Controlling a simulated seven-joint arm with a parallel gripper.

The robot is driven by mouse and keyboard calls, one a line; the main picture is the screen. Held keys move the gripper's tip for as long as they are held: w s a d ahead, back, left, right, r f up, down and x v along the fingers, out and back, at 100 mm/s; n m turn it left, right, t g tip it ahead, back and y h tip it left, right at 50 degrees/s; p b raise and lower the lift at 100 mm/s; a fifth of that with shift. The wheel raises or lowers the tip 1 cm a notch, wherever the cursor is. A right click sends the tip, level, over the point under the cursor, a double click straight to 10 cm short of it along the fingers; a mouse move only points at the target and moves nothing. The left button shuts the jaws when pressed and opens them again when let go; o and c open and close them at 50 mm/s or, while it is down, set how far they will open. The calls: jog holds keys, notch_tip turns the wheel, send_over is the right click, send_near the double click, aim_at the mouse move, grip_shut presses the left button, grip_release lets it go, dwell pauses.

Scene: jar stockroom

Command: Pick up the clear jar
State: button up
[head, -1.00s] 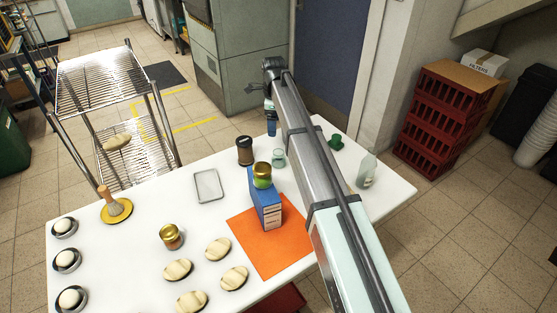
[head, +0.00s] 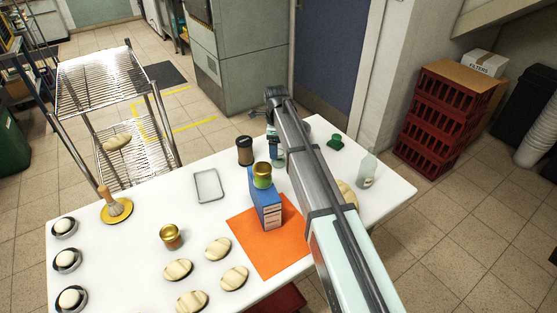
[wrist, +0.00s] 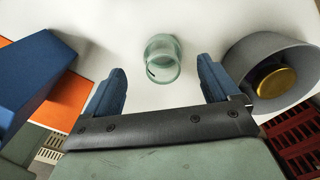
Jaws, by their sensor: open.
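The clear jar (wrist: 162,58) is a small, pale green, see-through jar on the white table. In the wrist view it stands ahead of my gripper, centred between the two blue fingers. My gripper (wrist: 162,76) is open and empty, with no finger visibly touching the jar. In the head view my gripper (head: 275,148) is over the back of the table and hides most of the jar.
A blue box (head: 266,200) with a green, gold-lidded jar (head: 262,175) on top stands on an orange mat (head: 263,257). A grey round pot (wrist: 240,62) with a gold-lidded item inside is close to my right finger. A dark jar (head: 245,151) stands left of my gripper.

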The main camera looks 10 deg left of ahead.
aim_at(279, 158)
jog(key=shift+w+d+f, duration=0.1)
jog(key=shift+d+f, duration=0.15)
jog(key=shift+f, duration=1)
jog(key=shift+w+d+f, duration=0.1)
jog(key=shift+d+f, duration=0.1)
jog(key=shift+f, duration=1.05)
jog(key=c, duration=1.2)
